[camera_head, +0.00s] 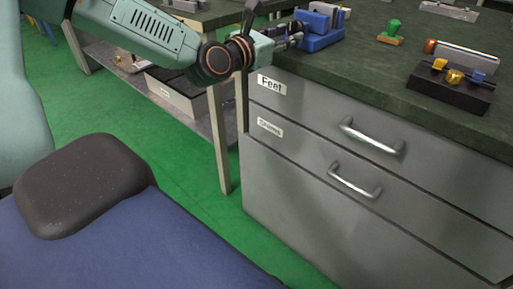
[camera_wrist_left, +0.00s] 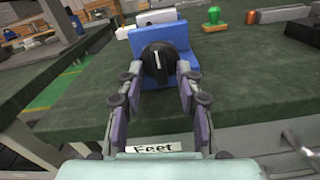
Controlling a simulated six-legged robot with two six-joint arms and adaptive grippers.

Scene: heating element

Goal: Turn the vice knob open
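The blue vice (camera_head: 322,42) stands at the near left corner of the dark green bench top. In the left wrist view the vice (camera_wrist_left: 160,37) is straight ahead, with a round black knob (camera_wrist_left: 158,64) with a white mark on its front. My left gripper (camera_head: 292,41) reaches in from the left at the vice's front. In the left wrist view its fingers (camera_wrist_left: 158,78) are spread, one on each side of the knob. I cannot tell whether they touch it. The knob is hidden in the head view. My right gripper is in neither view.
A green-handled stamp (camera_head: 391,33) and a black block with brass parts (camera_head: 452,84) stand farther right on the bench. Below are grey drawers with metal handles (camera_head: 370,137); the upper one is labelled "Feet". Green floor (camera_head: 150,130) lies open to the left.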

